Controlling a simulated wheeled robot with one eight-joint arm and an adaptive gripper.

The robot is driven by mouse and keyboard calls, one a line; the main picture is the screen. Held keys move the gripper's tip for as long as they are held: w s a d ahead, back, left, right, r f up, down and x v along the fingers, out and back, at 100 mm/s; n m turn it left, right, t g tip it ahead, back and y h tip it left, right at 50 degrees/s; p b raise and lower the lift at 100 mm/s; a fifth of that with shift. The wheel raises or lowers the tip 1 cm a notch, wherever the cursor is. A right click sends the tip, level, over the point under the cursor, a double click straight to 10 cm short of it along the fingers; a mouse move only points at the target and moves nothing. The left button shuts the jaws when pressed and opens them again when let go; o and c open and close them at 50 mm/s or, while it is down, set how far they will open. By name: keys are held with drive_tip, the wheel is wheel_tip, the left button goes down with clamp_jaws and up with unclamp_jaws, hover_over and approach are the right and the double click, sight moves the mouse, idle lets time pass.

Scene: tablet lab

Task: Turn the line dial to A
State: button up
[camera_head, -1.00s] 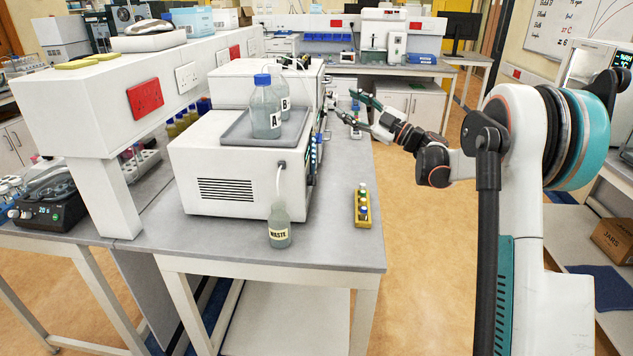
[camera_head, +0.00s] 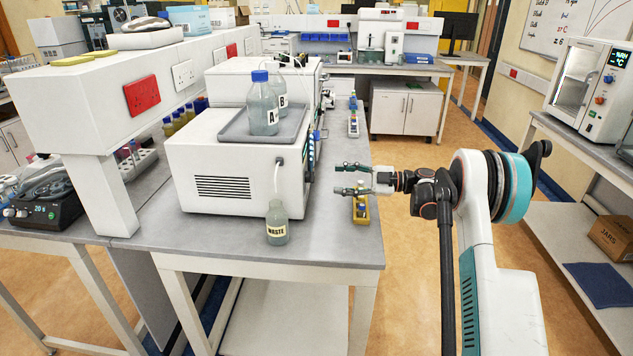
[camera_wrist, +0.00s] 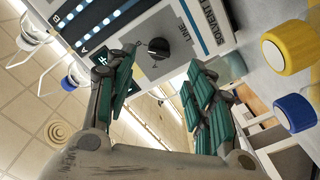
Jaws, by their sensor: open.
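The line dial (camera_wrist: 158,48) is a round black knob on a pale panel marked LINE and SOLVENT in the wrist view. I cannot tell clearly where its pointer stands. A lit strip with letters, A (camera_wrist: 86,48) among them, is at its upper left. My gripper (camera_wrist: 162,78) is open, with its green-padded fingers to either side of and below the dial in the picture, apart from it and empty. In the head view my gripper (camera_head: 340,179) points left at the white instrument (camera_head: 225,175), whose front is mostly hidden there.
Bottles A (camera_head: 263,115) and B (camera_head: 288,95) stand in a grey tray (camera_head: 235,135) on the instrument. The waste bottle (camera_head: 277,222) stands at its near corner. A yellow cap (camera_wrist: 290,48) and blue cap (camera_wrist: 296,112) show close by.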

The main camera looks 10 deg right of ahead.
sight(310, 177)
drive_tip(key=b+x, duration=0.2)
drive_tip(key=x, duration=0.6)
drive_tip(key=shift+a, duration=0.1)
drive_tip(key=c, duration=1.1)
